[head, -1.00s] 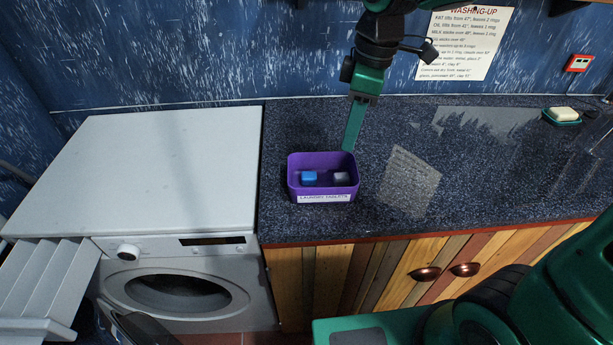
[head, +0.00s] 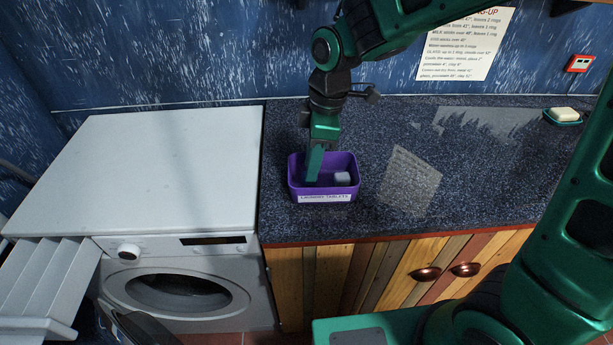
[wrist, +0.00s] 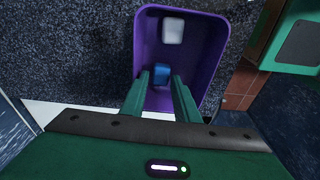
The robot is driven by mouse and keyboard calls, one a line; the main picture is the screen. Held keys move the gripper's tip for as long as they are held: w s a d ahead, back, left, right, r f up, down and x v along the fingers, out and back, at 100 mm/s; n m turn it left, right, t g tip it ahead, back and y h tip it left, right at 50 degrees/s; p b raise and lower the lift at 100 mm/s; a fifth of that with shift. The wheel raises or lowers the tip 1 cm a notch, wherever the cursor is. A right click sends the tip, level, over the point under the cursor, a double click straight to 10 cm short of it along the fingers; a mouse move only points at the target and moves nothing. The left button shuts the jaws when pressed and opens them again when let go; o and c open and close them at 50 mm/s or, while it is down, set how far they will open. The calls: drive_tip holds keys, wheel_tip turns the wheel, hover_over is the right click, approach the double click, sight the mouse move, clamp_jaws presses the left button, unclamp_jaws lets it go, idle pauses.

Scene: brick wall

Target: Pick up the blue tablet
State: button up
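The blue tablet (wrist: 162,75) lies in the purple box in the wrist view, just beyond and between my fingertips. In the head view it is hidden behind my gripper (head: 314,178). My gripper (wrist: 162,80) points down into the left part of the box, its two fingers apart with a gap between them. I cannot tell how far above the tablet the tips are. A whitish tablet (wrist: 173,30) lies at the other end of the box, and it also shows in the head view (head: 342,178). The purple box (head: 324,190) is labelled "laundry tablets".
The box stands on a dark speckled worktop (head: 480,170). A white washing machine (head: 170,170) stands to the left, its drawer (head: 45,285) pulled out. A soap dish (head: 563,117) is at the far right. The box walls surround my fingers.

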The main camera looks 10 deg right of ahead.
drive_tip(key=shift+a+f, duration=0.1)
drive_tip(key=shift+f, duration=0.85)
drive_tip(key=c, duration=0.7)
drive_tip(key=shift+r, duration=0.1)
